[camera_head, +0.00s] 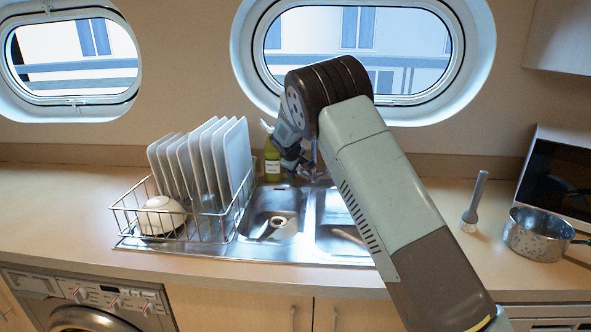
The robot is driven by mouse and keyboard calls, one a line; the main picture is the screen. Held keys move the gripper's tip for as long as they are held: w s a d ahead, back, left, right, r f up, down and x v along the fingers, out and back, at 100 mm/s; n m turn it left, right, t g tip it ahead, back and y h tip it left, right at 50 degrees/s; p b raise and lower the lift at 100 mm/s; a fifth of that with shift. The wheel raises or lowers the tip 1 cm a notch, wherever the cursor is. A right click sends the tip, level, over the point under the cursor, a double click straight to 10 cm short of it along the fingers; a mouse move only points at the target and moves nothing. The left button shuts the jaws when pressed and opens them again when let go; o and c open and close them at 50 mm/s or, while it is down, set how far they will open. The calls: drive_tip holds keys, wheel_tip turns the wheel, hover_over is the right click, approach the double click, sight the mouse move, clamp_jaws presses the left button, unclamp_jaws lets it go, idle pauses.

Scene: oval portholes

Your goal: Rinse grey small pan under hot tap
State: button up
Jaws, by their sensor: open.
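The grey small pan (537,235) stands upright on the counter at the far right, its dark handle pointing right. My gripper (308,166) is open, low over the back edge of the double steel sink (262,249), at the left of my raised arm. It is far to the left of the pan. The gripper and arm crowd the tap area, so I cannot make out the hot tap or tell whether the fingers touch it. The left basin is open to view and holds a small item I cannot identify. My arm covers part of the right basin.
A wire dish rack (200,226) with several white plates (208,160) and a white bowl (160,214) stands left of the basins. A green-yellow bottle (272,160) is behind the sink. The left counter is clear.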

drive_tip(key=v, duration=1.3)
drive_tip(key=shift+s+r, duration=0.2)
drive_tip(key=shift+s, duration=0.05)
